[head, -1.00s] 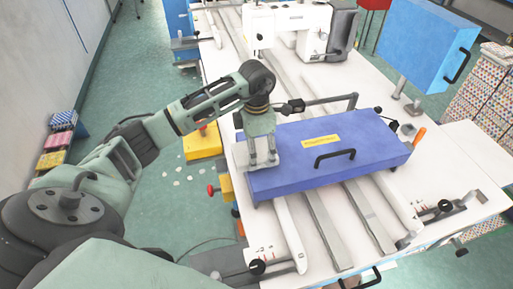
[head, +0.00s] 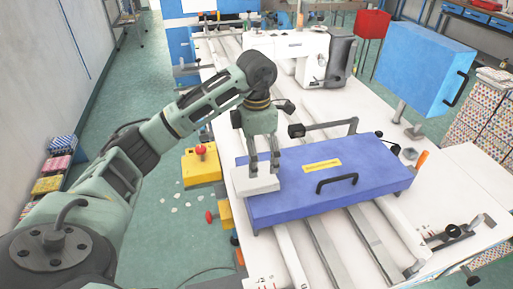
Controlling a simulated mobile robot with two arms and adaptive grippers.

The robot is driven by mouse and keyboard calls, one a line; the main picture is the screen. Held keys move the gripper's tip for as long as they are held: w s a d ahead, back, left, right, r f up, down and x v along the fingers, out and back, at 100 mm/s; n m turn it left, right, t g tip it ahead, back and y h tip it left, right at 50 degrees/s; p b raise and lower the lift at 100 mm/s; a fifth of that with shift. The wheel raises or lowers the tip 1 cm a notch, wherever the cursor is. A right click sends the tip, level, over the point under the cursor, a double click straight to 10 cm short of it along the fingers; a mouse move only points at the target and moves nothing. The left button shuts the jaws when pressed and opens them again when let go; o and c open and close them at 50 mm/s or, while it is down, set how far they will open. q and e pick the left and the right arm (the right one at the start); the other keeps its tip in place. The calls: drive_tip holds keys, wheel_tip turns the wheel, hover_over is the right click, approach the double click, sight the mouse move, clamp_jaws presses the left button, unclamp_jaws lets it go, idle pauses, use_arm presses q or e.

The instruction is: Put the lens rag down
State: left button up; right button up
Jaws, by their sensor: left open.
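The lens rag appears to be the pale, whitish folded piece (head: 254,184) at the left end of the blue cover (head: 335,193). It lies flat and overlaps the cover's left corner. My left gripper (head: 265,171) points down over the rag's back part, with its two fingers apart. The gripper is open. The fingertips are at or just above the rag; I cannot tell whether they touch it. My right gripper is not in view.
The blue cover has a black handle (head: 337,182) and lies across rails on the white table. A dark bracket arm (head: 325,127) stands behind it. A white sewing machine (head: 298,52) and a blue box (head: 424,67) are farther back. A yellow block with a red knob (head: 201,163) is at left.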

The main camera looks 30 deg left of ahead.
use_arm(q)
wheel_tip(320, 180, up, 5)
drive_tip(key=shift+f, duration=0.2)
idle(0.6)
